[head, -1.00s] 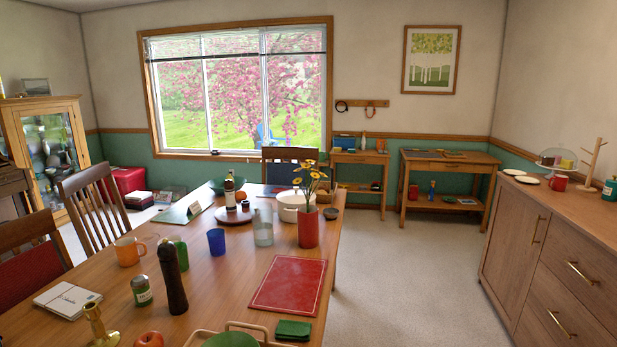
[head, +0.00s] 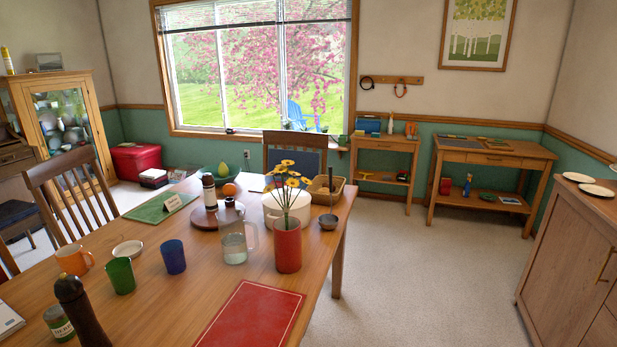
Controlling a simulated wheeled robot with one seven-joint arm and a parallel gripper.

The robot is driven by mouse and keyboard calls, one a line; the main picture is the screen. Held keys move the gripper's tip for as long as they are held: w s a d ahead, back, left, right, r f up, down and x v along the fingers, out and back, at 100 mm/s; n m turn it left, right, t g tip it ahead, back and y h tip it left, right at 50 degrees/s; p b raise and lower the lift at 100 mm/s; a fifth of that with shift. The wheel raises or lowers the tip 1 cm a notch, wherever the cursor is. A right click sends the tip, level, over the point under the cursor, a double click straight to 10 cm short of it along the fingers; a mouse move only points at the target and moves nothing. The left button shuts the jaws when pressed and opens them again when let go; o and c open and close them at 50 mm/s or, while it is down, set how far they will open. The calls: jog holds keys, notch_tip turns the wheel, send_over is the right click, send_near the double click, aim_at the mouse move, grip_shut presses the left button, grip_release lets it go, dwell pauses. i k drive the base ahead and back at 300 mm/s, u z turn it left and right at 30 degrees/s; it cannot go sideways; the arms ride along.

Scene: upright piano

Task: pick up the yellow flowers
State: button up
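The yellow flowers (head: 287,176) stand upright in a red cylindrical vase (head: 288,246) near the right edge of the wooden dining table. Their stems go down into the vase, and the lower ends are hidden in it. A white pot (head: 270,208) is close behind the vase and stems. My gripper is not in view.
A glass pitcher (head: 234,248) is left of the vase, and a small dark bowl (head: 328,221) is to its right. A red mat (head: 250,317) lies in front. A chair (head: 290,150) stands behind the table. Floor (head: 410,270) right of the table is clear.

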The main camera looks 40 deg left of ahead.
aim_at(280, 168)
jog(key=z, duration=0.05)
jog(key=i, duration=1.25)
jog(key=u, duration=2.15)
